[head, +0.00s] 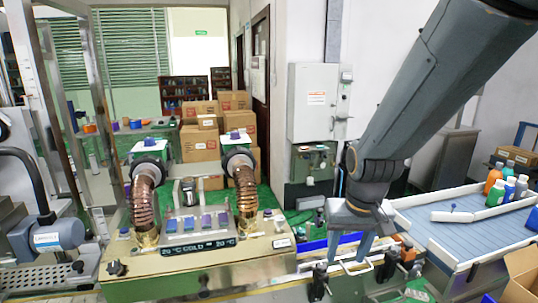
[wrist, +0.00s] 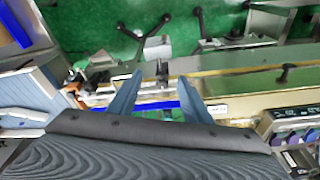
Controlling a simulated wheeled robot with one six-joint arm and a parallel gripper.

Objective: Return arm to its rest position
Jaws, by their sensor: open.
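My arm (head: 425,80) reaches down from the upper right in the head view and bends at a dark wrist joint. My gripper (head: 348,256) hangs below it, pointing down, over the front side of the machine between the gold panel and the conveyor. In the wrist view my gripper (wrist: 160,76) shows two blue-grey fingers spread apart, with nothing held between them. A metal rail with black clamp knobs (wrist: 162,72) lies beyond the fingertips. Whether the fingers touch anything there is hard to tell.
A gold machine panel (head: 205,262) with copper hoses (head: 145,205) stands left of my gripper. A conveyor (head: 455,228) carrying several bottles (head: 495,192) is at the right. A cardboard box (head: 522,275) is at lower right. Green floor (wrist: 108,32) shows beyond the rail.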

